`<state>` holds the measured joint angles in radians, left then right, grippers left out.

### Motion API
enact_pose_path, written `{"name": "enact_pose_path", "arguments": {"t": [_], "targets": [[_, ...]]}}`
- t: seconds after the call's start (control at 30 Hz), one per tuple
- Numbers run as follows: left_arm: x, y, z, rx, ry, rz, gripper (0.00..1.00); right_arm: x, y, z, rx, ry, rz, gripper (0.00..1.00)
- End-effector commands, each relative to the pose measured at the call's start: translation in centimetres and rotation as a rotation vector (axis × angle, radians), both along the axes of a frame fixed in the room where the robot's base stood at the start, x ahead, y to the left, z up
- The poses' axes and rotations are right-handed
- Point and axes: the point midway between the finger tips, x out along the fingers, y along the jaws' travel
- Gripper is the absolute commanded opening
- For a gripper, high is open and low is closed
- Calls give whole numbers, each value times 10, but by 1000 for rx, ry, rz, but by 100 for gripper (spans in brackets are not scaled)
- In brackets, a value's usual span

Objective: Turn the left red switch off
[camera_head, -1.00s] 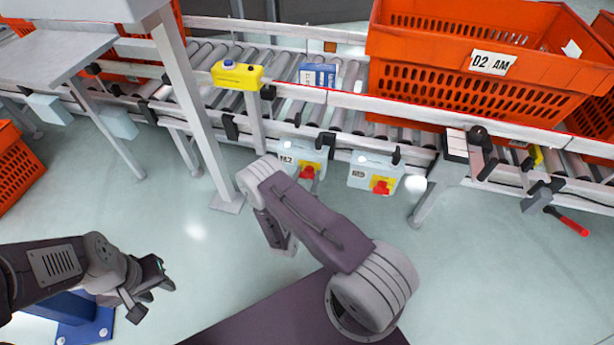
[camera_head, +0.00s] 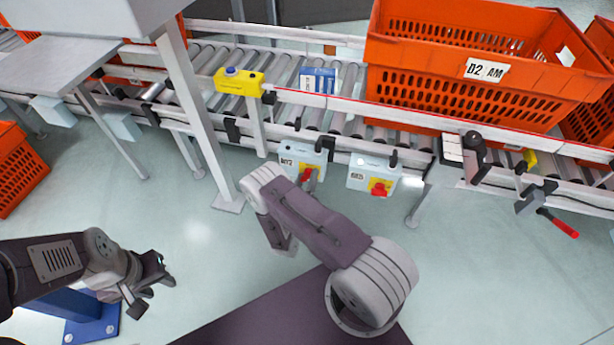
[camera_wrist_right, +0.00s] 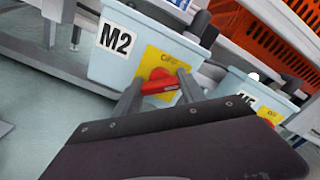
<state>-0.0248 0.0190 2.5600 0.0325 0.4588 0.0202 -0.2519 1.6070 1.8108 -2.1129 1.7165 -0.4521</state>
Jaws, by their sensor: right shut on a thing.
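The left red switch (camera_head: 306,174) is on the yellow plate of the light-blue box (camera_head: 288,152) marked M2, under the conveyor rail. In the right wrist view the red knob (camera_wrist_right: 160,83) sits between the two fingers of my right gripper (camera_wrist_right: 160,90), which is shut on it. The knob lies at a slant to the box's edges. In the head view my right gripper (camera_head: 308,182) is at the switch, partly hidden by my arm. My left gripper (camera_head: 150,286) is open and empty at the lower left, far from the boxes.
A second box (camera_head: 358,178) with a red switch (camera_head: 379,189) hangs to the right. Above are the roller conveyor (camera_head: 340,105), a yellow container (camera_head: 239,81) and an orange tote (camera_head: 480,70). A metal post (camera_head: 195,110) stands left of the M2 box. Open floor lies below.

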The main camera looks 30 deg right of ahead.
Motion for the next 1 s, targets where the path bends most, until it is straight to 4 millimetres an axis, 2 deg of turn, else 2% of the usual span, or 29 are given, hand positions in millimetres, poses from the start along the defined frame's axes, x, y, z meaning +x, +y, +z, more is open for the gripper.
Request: {"name": "enact_pose_path", "arguments": {"t": [0.6, 1.0], "targets": [[0, 0, 12, 0, 0, 0, 36, -1, 0, -1, -413, 395, -1, 7], [0, 0, 14, 0, 0, 0, 36, -1, 0, -1, -593, 567, 0, 7]]}}
